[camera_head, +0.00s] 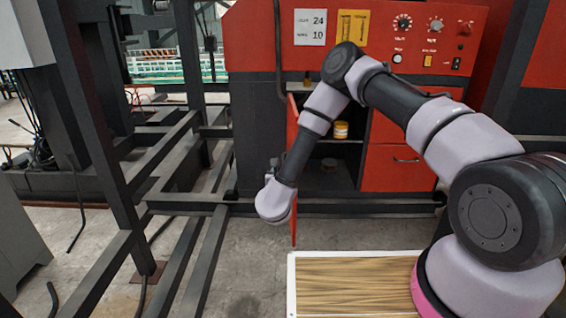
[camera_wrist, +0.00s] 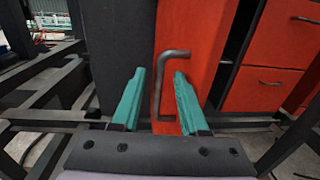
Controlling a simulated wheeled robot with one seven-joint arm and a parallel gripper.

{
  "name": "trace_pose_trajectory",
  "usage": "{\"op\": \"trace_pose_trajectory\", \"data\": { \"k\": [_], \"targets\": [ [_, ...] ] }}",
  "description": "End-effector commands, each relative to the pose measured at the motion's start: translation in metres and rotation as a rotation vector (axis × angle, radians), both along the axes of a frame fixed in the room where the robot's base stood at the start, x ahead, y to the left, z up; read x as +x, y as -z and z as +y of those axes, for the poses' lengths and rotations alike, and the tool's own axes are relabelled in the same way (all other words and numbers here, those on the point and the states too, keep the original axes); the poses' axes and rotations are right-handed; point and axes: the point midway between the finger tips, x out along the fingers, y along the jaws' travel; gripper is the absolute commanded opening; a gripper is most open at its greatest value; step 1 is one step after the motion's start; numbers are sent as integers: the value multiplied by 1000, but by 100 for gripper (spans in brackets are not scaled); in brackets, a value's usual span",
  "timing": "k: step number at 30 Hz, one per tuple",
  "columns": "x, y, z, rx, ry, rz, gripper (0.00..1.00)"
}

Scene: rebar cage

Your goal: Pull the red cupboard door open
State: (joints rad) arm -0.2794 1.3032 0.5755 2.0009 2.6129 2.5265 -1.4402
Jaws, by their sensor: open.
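The red cupboard door (camera_head: 293,205) stands swung out from the red machine in the head view, seen nearly edge-on. Behind it the dark cupboard inside shows, with a small yellow-and-white tub (camera_head: 341,130) on a shelf. In the wrist view the red door (camera_wrist: 198,42) fills the upper middle, with its dark bent-bar handle (camera_wrist: 159,88) on it. My gripper (camera_wrist: 156,80) is open, its two teal fingers on either side of the handle. I cannot tell whether a finger touches it. In the head view my arm hides part of the door, and the fingers do not show.
Red drawers (camera_head: 398,168) sit right of the cupboard opening. A dark steel frame (camera_head: 165,165) stands close on the left. A white-edged board with a wood-grain top (camera_head: 350,285) lies in front of the machine. Some bare concrete floor (camera_head: 248,260) shows between frame and board.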

Motion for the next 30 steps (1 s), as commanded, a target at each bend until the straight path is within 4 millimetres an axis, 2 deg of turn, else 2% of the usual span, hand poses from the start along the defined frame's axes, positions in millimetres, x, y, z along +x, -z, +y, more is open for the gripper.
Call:
{"op": "trace_pose_trajectory", "data": {
  "k": [6,13,18,26,30],
  "targets": [
    [-47,0,6,-2,-6,0,44],
    [-80,0,7,-1,-3,-1,44],
    [-87,0,6,-1,1,-1,44],
    [-87,0,6,1,1,-2,44],
    [-79,-16,14,26,-40,-30,44]
  ]
}}
